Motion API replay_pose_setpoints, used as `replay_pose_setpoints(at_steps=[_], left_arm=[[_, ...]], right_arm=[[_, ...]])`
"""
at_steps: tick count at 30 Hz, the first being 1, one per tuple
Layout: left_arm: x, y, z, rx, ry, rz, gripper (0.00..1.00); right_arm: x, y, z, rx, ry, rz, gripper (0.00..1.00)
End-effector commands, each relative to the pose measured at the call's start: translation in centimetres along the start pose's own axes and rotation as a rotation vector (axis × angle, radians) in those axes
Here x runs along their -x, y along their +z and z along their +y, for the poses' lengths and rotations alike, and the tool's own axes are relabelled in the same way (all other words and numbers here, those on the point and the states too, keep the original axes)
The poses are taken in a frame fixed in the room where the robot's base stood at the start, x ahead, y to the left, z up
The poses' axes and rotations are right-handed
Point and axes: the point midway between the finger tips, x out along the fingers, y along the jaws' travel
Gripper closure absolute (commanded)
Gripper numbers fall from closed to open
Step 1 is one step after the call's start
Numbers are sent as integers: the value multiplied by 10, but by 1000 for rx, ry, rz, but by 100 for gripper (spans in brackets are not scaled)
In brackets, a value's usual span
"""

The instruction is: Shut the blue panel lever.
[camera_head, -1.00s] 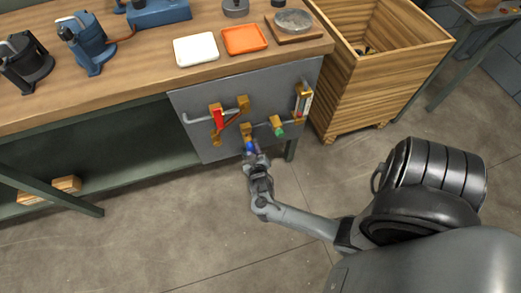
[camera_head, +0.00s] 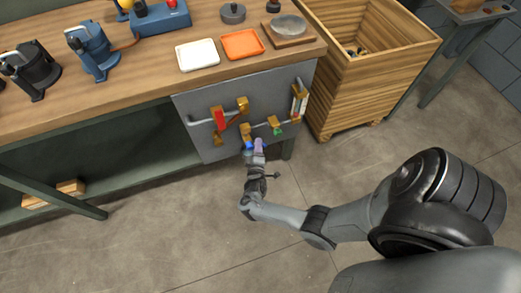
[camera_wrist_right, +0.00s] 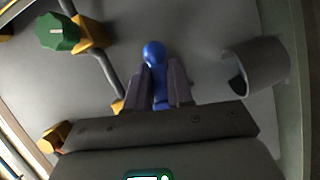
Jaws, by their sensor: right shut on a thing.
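The blue panel lever (camera_wrist_right: 155,62) shows in the right wrist view, with its rounded end pointing up the picture. In the head view only a small bit of the blue lever (camera_head: 249,146) shows at the lower middle of the grey panel (camera_head: 190,103). My right gripper (camera_wrist_right: 162,85) is shut on the lever, with one finger on each side of it. In the head view the right gripper (camera_head: 257,148) is at the panel's lower edge and hides part of the lever. My left gripper is not in view.
The panel also bears a red-handled lever (camera_head: 219,119), a green knob (camera_wrist_right: 57,32) and a white-and-red part (camera_head: 299,101). Grey pipes with brass fittings run near the lever. A grey curved bracket (camera_wrist_right: 262,65) stands right of it in the wrist view. A wooden crate (camera_head: 355,90) stands right.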

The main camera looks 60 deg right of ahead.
Motion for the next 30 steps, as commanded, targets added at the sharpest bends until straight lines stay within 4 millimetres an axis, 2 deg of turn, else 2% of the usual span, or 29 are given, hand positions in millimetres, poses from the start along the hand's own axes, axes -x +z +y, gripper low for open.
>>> replay_pose_setpoints(at_steps=[12,29,30], left_arm=[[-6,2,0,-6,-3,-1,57],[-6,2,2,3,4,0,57],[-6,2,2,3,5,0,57]], right_arm=[[2,-6,4,196,76,11,100],[2,-6,5,227,89,11,100],[2,-6,5,227,89,11,77]])
